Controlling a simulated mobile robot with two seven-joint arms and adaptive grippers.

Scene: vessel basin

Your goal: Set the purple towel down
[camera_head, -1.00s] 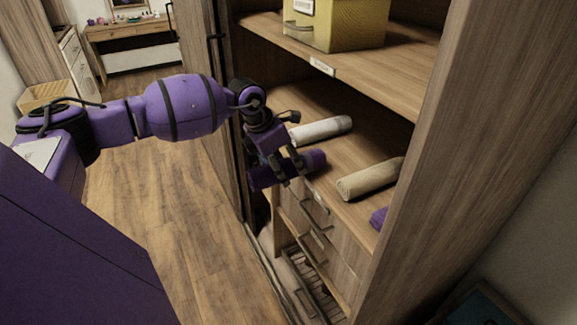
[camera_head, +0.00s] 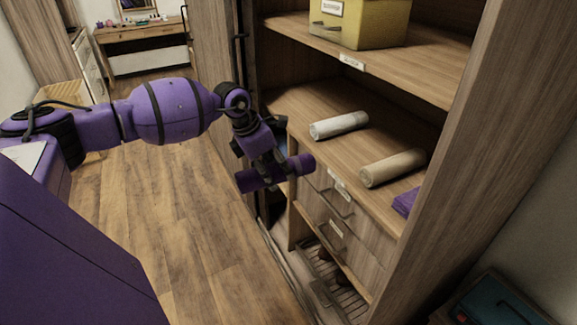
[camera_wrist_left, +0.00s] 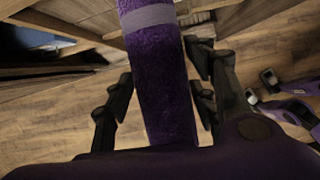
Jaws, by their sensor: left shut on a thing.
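The rolled purple towel (camera_head: 275,174) is held by my left gripper (camera_head: 270,172) in front of the wardrobe, near the edge of the shelf. In the left wrist view the purple towel (camera_wrist_left: 160,75) runs lengthwise between the two fingers, with a paler band around it near the top. My left gripper (camera_wrist_left: 160,100) is shut on it. The floor shows behind the towel in that view. My right gripper cannot be made out in the head view; dark parts and purple links at the right of the wrist view are unclear.
The shelf (camera_head: 315,105) holds a rolled white towel (camera_head: 339,125), a rolled beige towel (camera_head: 392,168) and a purple cloth (camera_head: 406,202) at its right end. Drawers (camera_head: 345,220) are below. A yellow box (camera_head: 360,22) stands on the upper shelf. The wooden floor (camera_head: 170,220) is clear at left.

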